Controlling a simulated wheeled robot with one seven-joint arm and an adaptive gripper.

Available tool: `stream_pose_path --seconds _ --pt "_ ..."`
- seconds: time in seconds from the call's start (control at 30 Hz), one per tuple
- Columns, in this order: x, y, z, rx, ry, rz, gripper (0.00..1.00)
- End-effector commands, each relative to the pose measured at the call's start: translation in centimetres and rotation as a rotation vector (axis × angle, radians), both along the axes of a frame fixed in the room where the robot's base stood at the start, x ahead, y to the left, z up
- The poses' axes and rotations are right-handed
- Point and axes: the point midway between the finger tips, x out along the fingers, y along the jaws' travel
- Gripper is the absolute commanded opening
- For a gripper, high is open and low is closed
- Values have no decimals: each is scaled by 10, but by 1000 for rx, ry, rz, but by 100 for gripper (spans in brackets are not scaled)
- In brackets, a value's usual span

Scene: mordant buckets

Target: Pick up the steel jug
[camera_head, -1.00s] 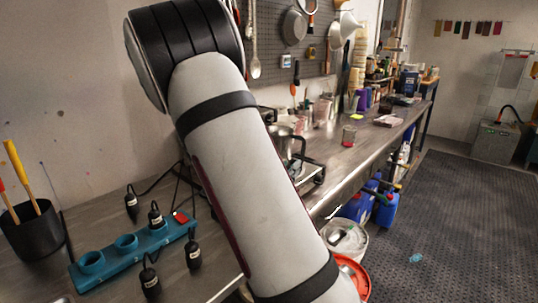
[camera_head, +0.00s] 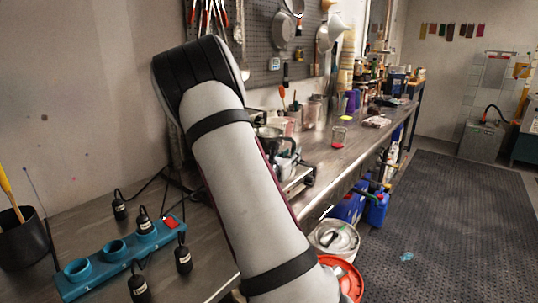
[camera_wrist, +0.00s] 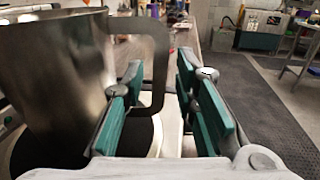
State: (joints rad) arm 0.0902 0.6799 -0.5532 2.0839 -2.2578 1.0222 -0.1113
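The steel jug (camera_wrist: 55,75) fills the left of the wrist view, upright and close, with its dark flat handle (camera_wrist: 160,65) reaching to the right. My gripper (camera_wrist: 165,105) is open, with teal pads on both fingers. In the wrist view the outer bar of the handle shows between the two fingers. The left finger overlaps the handle's opening and the right finger is outside it. I cannot tell whether either finger touches the handle. In the head view my arm hides my gripper and most of the area around the jug.
The steel bench (camera_head: 345,160) runs away to the back right. A teal holder (camera_head: 125,255) with black bottles stands at the front left, beside a black pot (camera_head: 22,240). A white bucket (camera_head: 335,240) and blue canisters (camera_head: 375,208) stand below the bench edge.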

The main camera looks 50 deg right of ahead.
Motion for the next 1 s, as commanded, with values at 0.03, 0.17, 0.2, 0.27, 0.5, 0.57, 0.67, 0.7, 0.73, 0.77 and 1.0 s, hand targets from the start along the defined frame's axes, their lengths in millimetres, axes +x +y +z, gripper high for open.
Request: stream_pose_path --seconds 0.03,0.17,0.2,0.27,0.5,0.57,0.67,0.7,0.73,0.77,1.0 --pt "1 -8 0 -2 -1 -2 27" --pt "4 -18 -1 0 0 -1 27" --pt "5 -20 -1 0 0 -1 27" --pt "5 -21 0 1 0 -1 27" --pt "5 -21 0 1 0 0 11" --pt "5 -20 0 1 0 0 0" --pt "5 -20 0 1 0 0 0" --pt "5 -20 0 1 0 0 0" --pt "5 -20 0 1 0 0 0" --pt "5 -20 0 1 0 0 0" --pt "5 -21 2 -2 -5 -1 0"
